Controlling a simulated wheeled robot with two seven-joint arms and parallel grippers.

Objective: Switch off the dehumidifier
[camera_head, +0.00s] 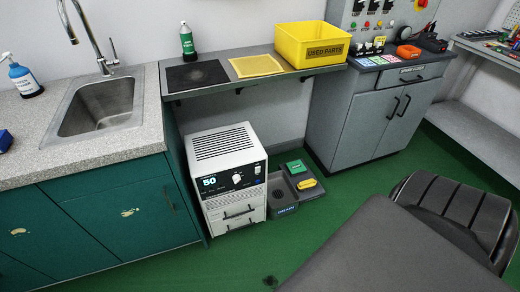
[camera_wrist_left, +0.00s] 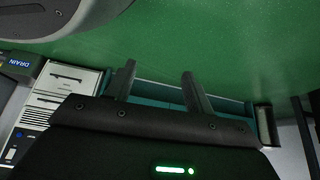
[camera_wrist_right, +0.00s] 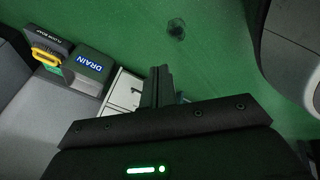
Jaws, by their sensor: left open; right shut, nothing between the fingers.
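The dehumidifier (camera_head: 222,150) is a white box on the floor under the shelf. Its black front panel (camera_head: 233,181) shows a lit "50", with knobs and a small blue light beside it. Part of its white front also shows sideways in the left wrist view (camera_wrist_left: 72,78) and at the edge of the drain box in the right wrist view (camera_wrist_right: 122,92). My left gripper (camera_wrist_left: 158,85) is open and empty. My right gripper (camera_wrist_right: 161,85) is shut and empty. Neither gripper shows in the head view. Both are apart from the dehumidifier.
A grey drain box (camera_head: 285,208) with green and yellow items stands right of the dehumidifier. Green cabinets (camera_head: 130,212) stand left, a grey cabinet (camera_head: 365,120) right. A shelf (camera_head: 222,88) with a yellow bin (camera_head: 308,46) hangs above. Green floor lies open.

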